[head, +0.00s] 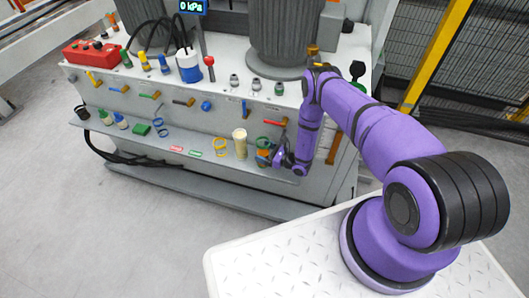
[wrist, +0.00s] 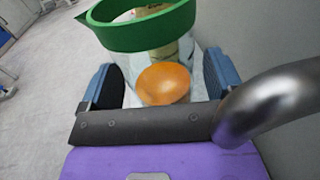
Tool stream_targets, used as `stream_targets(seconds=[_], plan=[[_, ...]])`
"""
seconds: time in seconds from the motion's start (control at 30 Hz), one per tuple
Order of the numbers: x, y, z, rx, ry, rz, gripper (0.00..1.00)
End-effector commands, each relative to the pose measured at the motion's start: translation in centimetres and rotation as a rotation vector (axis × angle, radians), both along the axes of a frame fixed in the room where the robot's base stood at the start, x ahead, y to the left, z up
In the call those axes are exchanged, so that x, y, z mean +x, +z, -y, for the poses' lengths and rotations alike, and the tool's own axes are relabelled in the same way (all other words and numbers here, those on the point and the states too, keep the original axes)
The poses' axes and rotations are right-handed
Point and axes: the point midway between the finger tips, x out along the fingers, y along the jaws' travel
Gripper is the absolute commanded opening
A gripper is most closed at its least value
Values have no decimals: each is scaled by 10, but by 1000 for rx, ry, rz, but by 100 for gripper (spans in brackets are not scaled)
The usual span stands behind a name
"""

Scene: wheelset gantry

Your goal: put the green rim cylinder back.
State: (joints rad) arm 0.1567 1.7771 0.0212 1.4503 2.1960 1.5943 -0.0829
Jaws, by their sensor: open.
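The green rim cylinder (wrist: 148,30) is a clear vessel with a thick green rim and a pointed spout at the left. In the head view its green rim (head: 263,142) shows at the right part of the low shelf, largely beside my gripper. My gripper (wrist: 163,85) is open, with one blue-and-black finger on each side of the clear body. I cannot tell whether either finger touches it. In the head view my gripper (head: 268,157) reaches in low from the right. A rounded orange thing (wrist: 163,83) shows at the clear body, inside or in front, I cannot tell which.
On the shelf (head: 208,160) left of it stand a cream-filled cylinder (head: 240,145) and a yellow-rimmed clear vessel (head: 220,146). A red label (head: 177,149) and a green label (head: 195,154) lie farther left. Coloured valve handles, including a red one (head: 276,122), stick out above.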

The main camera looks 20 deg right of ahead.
Motion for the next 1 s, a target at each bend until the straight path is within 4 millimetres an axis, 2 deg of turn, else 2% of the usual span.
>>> stream_targets(seconds=[0.17, 0.4, 0.6, 0.8, 1.0], plan=[[-15, 0, 17, 0, -3, -1, 88], [-50, 1, 51, 1, -3, -2, 88], [-73, 1, 74, 1, -2, -1, 88], [-84, 1, 83, 1, 0, -1, 88], [-85, 1, 85, 1, 0, 0, 88]])
